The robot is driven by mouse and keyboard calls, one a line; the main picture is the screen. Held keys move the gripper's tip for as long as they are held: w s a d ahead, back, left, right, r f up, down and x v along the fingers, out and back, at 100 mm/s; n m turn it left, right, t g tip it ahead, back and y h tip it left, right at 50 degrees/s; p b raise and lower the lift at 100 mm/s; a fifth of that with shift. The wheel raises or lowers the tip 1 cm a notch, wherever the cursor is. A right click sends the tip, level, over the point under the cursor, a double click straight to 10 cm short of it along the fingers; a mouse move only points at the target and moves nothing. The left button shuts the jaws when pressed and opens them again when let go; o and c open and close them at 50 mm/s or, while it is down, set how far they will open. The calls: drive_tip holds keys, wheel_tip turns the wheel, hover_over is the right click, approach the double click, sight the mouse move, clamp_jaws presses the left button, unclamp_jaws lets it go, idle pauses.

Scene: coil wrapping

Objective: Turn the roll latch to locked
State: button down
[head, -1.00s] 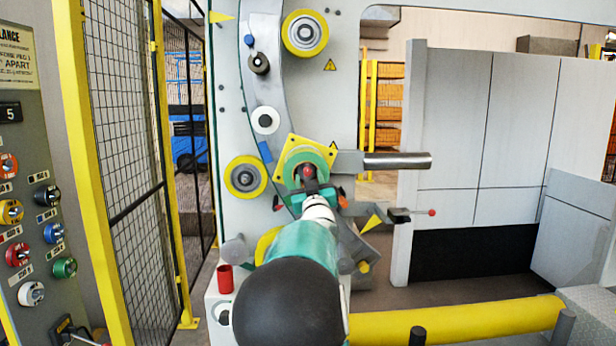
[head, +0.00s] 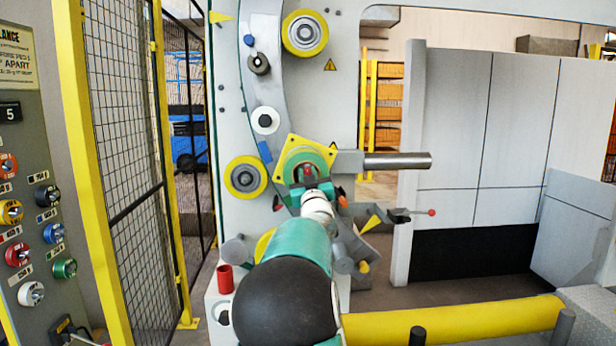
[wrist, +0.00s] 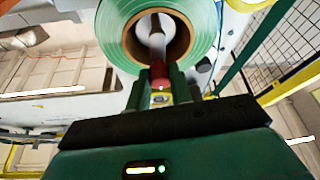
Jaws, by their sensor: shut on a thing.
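The green roll (head: 290,164) sits in front of a yellow square plate (head: 294,142) on the machine face. In the wrist view the roll (wrist: 109,35) shows its brown core and a grey bar inside it. The roll latch has a red knob (wrist: 160,73), at the lower edge of the core opening. My gripper (wrist: 160,88) is shut on this red end, with one dark green finger on each side. In the head view my gripper (head: 311,184) is at the roll's front and partly hides the latch. The latch's lock marking cannot be made out.
A grey shaft (head: 398,160) sticks out right of the roll. A lever with a red ball (head: 431,212) is lower right. A yellow roller (head: 245,177) is left. A yellow rail (head: 455,319) crosses the lower right; a mesh fence (head: 131,140) stands left.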

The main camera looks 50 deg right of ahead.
drive_tip(key=shift+s+m+g+h, duration=0.1)
drive_tip(key=shift+m+g+h, duration=0.2)
drive_tip(key=shift+m, duration=0.1)
drive_tip(key=m+g+h, duration=0.1)
drive_tip(key=m+g, duration=0.1)
drive_tip(key=m, duration=0.4)
drive_tip(key=s+d+f+m+g+h, duration=0.1)
drive_tip(key=m+g, duration=0.2)
drive_tip(key=m, duration=0.2)
drive_tip(key=f+m+g, duration=0.1)
drive_tip(key=m+g, duration=0.2)
drive_tip(key=m, duration=0.3)
drive_tip(key=shift+s+d+m+h, duration=0.3)
drive_tip(key=shift+s+d+h, duration=0.05)
drive_tip(key=shift+h, duration=0.05)
drive_tip(key=shift+w+a+f+m+g+y, duration=0.1)
drive_tip(key=shift+f+m+g+y, duration=0.4)
drive_tip(key=shift+m, duration=1.25)
drive_tip(key=shift+s+d+f+m+g+y, duration=0.15)
drive_tip(key=shift+f+m+y, duration=0.35)
drive_tip(key=shift+m, duration=1.2)
drive_tip(key=shift+w+a+f+m+g+y, duration=0.25)
drive_tip(key=shift+m+y, duration=0.45)
drive_tip(key=shift+m, duration=1.05)
drive_tip(key=shift+d, duration=0.1)
